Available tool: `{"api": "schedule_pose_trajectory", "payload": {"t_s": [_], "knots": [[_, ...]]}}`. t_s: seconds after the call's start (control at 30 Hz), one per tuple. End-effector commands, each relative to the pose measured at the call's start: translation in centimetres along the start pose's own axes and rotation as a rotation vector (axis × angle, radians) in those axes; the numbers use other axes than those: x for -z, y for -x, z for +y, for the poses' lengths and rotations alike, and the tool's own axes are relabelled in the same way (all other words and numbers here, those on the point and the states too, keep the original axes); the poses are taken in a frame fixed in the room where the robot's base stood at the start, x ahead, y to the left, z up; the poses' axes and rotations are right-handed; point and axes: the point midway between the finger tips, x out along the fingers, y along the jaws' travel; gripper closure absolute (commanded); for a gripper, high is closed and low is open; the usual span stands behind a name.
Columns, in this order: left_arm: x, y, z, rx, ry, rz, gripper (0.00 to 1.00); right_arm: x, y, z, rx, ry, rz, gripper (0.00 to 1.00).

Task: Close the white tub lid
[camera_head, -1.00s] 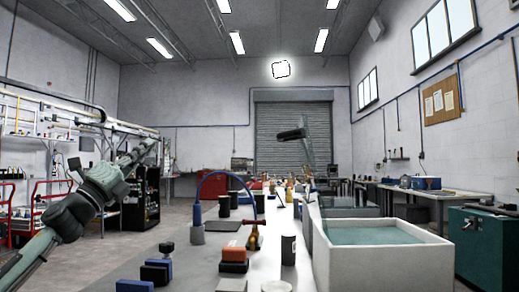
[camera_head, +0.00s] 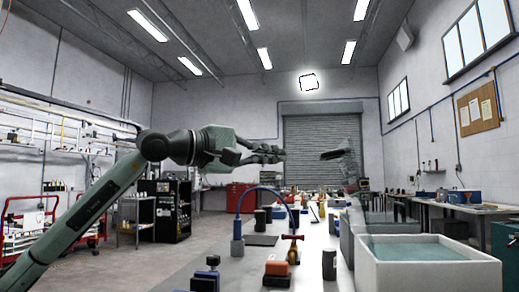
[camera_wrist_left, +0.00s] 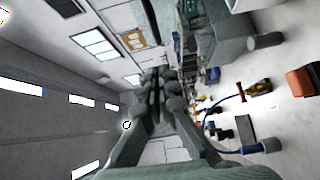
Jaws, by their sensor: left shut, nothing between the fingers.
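The white tub (camera_head: 432,276) stands at the lower right in the head view, open at the top with a teal surface inside. A grey upright panel (camera_head: 354,160), likely its raised lid, shows nearly edge-on beyond the table. A dark bar like a handle (camera_head: 337,154) sticks out to its left. My left gripper (camera_head: 283,154) is shut and empty, level with the bar and to its left in the picture; I cannot tell the depth between them. The shut fingers (camera_wrist_left: 156,92) also show in the left wrist view. My right gripper is not in view.
The table below holds a blue curved hose (camera_head: 243,205), an orange block (camera_head: 277,268) and a dark cylinder (camera_head: 329,264). Clear panels (camera_head: 385,222) stand behind the tub. The air around my left gripper looks free.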

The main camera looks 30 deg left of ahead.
Motion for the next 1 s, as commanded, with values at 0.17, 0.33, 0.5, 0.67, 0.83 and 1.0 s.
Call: {"api": "schedule_pose_trajectory", "payload": {"t_s": [0.17,0.33,0.5,0.67,0.83,1.0], "knots": [[-0.1,-3.9,0.3,-0.001,0.003,-0.003,1.0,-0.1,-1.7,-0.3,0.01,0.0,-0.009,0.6],[-1.9,-5.7,0.2,-0.002,0.0,-0.003,1.0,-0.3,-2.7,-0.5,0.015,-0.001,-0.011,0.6],[-2.7,-6.5,0.1,-0.001,0.002,-0.001,1.0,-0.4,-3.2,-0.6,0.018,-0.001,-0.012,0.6],[-2.8,-6.7,0.0,-0.002,0.002,0.0,1.0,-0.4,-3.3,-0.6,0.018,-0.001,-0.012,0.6],[-2.8,-6.7,0.0,-0.001,0.002,0.0,1.0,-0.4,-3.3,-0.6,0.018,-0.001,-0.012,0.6],[-3.0,-6.8,0.2,-0.002,0.002,-0.001,1.0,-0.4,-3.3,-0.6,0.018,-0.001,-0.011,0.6]]}}
